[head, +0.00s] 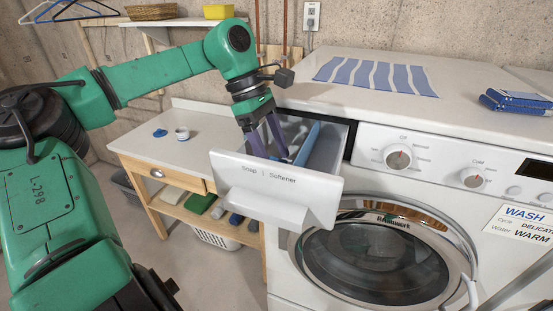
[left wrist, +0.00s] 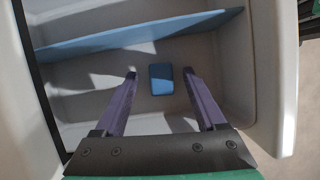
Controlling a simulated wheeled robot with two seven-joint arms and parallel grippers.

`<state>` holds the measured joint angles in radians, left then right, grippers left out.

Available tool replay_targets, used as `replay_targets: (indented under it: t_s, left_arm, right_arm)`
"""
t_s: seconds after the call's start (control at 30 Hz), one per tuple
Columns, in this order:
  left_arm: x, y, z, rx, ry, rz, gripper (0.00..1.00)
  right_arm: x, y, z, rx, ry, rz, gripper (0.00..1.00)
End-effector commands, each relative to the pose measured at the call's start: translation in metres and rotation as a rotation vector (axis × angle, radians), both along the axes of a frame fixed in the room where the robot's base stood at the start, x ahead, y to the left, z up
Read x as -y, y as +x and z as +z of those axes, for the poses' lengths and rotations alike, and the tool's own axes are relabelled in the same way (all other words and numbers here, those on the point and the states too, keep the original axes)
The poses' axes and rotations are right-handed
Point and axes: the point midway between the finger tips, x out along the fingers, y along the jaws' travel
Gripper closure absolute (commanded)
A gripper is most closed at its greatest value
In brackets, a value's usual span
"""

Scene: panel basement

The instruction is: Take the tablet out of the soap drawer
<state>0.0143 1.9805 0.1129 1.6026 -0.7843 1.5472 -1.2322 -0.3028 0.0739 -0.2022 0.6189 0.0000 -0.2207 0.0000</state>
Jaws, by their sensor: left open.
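The soap drawer (head: 275,187) of the washing machine is pulled out, with "Soap" and "Softener" printed on its front. A blue divider (left wrist: 140,34) splits its inside. A small blue tablet (left wrist: 161,79) lies on the drawer floor in one compartment in the left wrist view. My left gripper (head: 272,155) reaches down into the drawer. In the left wrist view its two purple fingers (left wrist: 161,76) are open, one on each side of the tablet, with gaps between. The tablet is not clearly visible in the head view. My right gripper is not in view.
A wooden side table (head: 175,150) at left holds a small cup (head: 182,133) and a blue item (head: 160,133).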

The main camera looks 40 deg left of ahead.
Motion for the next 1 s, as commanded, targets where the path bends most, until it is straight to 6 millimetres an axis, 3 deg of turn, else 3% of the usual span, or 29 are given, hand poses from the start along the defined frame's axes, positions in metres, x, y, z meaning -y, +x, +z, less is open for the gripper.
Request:
replay_targets:
  t_s: [0.2,0.23,0.4,0.43,0.77,0.87,1.0]
  left_arm:
    - [0.002,0.001,-0.005,0.001,-0.001,0.001,0.28]
    - [0.002,0.001,-0.005,0.001,-0.001,0.001,0.31]
    - [0.002,0.001,-0.005,0.001,-0.001,0.001,0.96]
    - [0.002,0.001,-0.004,0.001,-0.001,0.001,1.0]
    - [0.001,0.001,-0.002,0.001,0.0,0.003,1.0]
    - [0.001,0.001,0.007,0.001,0.001,0.003,1.0]
    - [0.001,0.002,0.036,0.002,0.004,0.006,1.0]
  right_arm:
    - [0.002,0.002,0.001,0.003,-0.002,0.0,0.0]
    - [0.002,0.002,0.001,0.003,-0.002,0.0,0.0]
    - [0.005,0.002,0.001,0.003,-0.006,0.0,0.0]
    - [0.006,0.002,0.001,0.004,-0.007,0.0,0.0]
    - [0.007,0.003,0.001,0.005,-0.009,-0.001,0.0]
    - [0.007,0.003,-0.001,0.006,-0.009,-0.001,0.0]
    - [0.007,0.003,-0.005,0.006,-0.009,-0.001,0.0]
